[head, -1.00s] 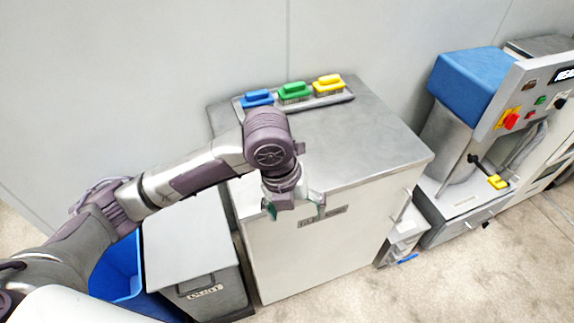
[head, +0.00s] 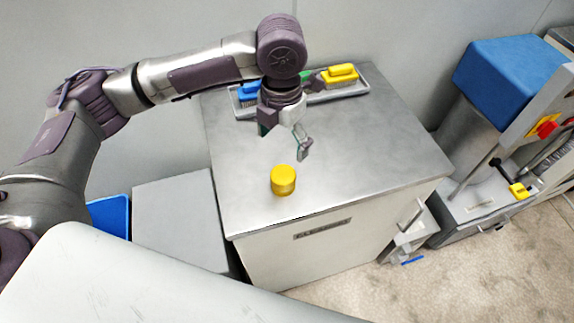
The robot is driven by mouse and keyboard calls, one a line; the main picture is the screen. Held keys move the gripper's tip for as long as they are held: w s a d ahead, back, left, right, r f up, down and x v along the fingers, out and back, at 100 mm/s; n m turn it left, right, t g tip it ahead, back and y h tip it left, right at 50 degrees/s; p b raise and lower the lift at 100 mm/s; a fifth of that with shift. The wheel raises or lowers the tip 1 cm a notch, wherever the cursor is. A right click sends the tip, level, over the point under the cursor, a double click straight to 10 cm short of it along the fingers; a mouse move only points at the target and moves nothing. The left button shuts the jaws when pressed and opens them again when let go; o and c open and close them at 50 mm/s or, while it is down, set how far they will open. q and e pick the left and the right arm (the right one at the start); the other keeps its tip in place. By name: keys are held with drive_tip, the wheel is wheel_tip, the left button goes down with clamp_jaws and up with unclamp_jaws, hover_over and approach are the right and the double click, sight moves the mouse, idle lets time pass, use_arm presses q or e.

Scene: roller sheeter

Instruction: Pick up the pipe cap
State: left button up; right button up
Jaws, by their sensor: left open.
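The pipe cap (head: 283,180) is a yellow, short, round cylinder. It stands on the metal top of a cabinet, near its front edge. My left gripper (head: 284,144) is above the cabinet top, a little above and behind the cap in the picture. It is open, its fingers point down, and nothing shows between them. It looks apart from the cap. My right gripper does not show.
The cabinet top (head: 375,150) is mostly clear. At its back a tray (head: 318,98) holds a blue brush (head: 248,92), a green brush partly hidden behind my gripper and a yellow brush (head: 340,73). A machine with a blue cover (head: 510,75) stands at right.

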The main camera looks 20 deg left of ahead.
use_arm(q)
hover_over(283, 174)
wheel_tip(283, 174, down, 6)
drive_tip(key=shift+s+a+r+p, duration=0.1)
drive_tip(key=shift+p, duration=0.25)
drive_tip(key=shift+f, duration=0.35)
drive_tip(key=shift+f+p, duration=0.4)
drive_tip(key=shift+f, duration=0.3)
wheel_tip(283, 174, down, 4)
drive_tip(key=shift+r+p, duration=0.25)
drive_tip(key=shift+p, duration=0.25)
drive_tip(key=shift+f, duration=0.2)
drive_tip(key=c, duration=1.2)
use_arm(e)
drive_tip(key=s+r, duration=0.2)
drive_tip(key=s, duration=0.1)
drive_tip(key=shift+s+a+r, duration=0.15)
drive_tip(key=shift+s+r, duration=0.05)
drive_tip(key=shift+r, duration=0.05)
